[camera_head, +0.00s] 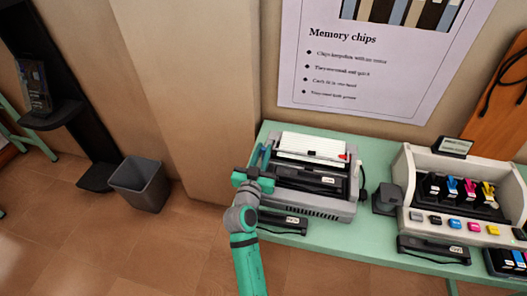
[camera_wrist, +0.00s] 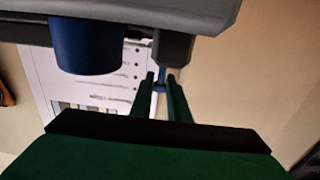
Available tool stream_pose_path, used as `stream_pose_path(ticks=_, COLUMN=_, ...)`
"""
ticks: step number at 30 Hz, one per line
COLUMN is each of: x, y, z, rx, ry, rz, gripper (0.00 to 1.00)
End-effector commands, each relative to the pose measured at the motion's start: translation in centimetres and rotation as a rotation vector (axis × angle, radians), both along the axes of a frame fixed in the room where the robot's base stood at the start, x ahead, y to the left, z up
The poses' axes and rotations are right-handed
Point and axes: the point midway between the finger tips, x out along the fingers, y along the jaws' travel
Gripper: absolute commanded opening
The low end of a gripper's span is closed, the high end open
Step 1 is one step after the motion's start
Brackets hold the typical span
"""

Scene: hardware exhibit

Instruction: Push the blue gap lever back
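The printer (camera_head: 318,205) that my gripper reaches is a grey machine with white paper, at the left end of the green table in the head view. My gripper (camera_wrist: 160,78) is at its left side. In the wrist view its two green fingers stand apart, with a narrow gap between them. A small blue piece, which looks like the gap lever (camera_wrist: 161,86), shows in that gap near the fingertips. I cannot tell whether the fingers touch it. A larger blue cylinder (camera_wrist: 85,45) hangs under the grey body to the left. In the head view my arm hides the lever.
A second printer (camera_head: 436,165) with coloured cartridges stands to the right on the green table (camera_head: 370,150). A small dark grey block (camera_head: 386,200) sits between the printers. A grey bin (camera_head: 143,183) is on the floor at left. A poster (camera_head: 345,75) hangs behind.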

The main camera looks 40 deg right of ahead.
Motion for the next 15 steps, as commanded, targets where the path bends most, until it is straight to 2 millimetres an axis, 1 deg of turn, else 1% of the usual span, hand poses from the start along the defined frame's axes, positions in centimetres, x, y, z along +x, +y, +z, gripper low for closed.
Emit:
stream_pose_path(ticks=8, x=0.12, y=-0.16, z=0.21, rx=0.021, ry=0.014, rz=-0.003, gripper=0.0)
stream_pose_path(ticks=15, x=0.67, y=-0.88, z=0.29, rx=0.137, ry=0.11, rz=-0.004, gripper=0.0)
